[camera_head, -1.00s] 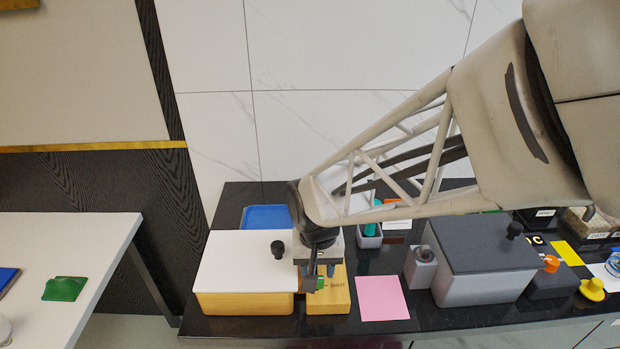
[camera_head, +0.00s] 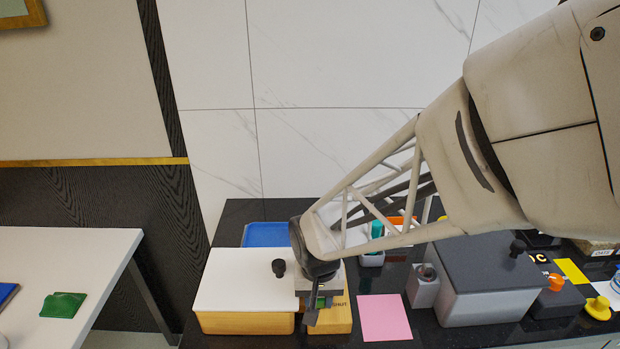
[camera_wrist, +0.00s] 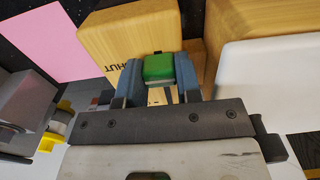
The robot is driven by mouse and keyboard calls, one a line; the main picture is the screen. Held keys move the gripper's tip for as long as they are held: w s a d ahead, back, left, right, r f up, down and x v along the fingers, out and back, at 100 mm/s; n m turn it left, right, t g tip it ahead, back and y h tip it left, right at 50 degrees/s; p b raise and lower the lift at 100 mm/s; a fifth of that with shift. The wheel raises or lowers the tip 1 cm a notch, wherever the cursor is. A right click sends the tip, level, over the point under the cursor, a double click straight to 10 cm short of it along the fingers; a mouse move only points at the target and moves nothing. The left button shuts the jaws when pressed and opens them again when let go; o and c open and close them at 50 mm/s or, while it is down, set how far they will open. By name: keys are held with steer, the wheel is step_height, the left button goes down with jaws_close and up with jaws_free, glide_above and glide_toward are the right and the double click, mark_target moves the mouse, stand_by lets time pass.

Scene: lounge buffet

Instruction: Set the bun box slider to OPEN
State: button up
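The bun box is a wooden box with a white lid (camera_head: 235,282) and a black knob, at the left of the counter. A wooden slider block (camera_head: 340,318) stands against its right side; part of its label, "HUT", shows in the wrist view (camera_wrist: 115,42). A green slider knob (camera_wrist: 159,68) sits on this block. My gripper (camera_head: 313,316) points down over the block. In the wrist view, its two fingers (camera_wrist: 160,84) flank the green knob closely on both sides and appear shut on it. The knob's lower part and the slot are mostly hidden.
A pink sheet (camera_head: 385,317) lies right of the block. Further right are a small grey holder (camera_head: 423,287) and a dark-lidded grey box (camera_head: 480,285). A blue tray (camera_head: 267,234) lies behind the bun box. A white table (camera_head: 75,258) with a green item (camera_head: 63,305) is at left.

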steer(key=shift+w+r, duration=0.1)
steer(key=shift+w, duration=4.2)
jaws_close()
steer(key=o, duration=0.8)
jaws_free()
steer(key=shift+r, duration=0.1)
steer(key=shift+r, duration=3.75)
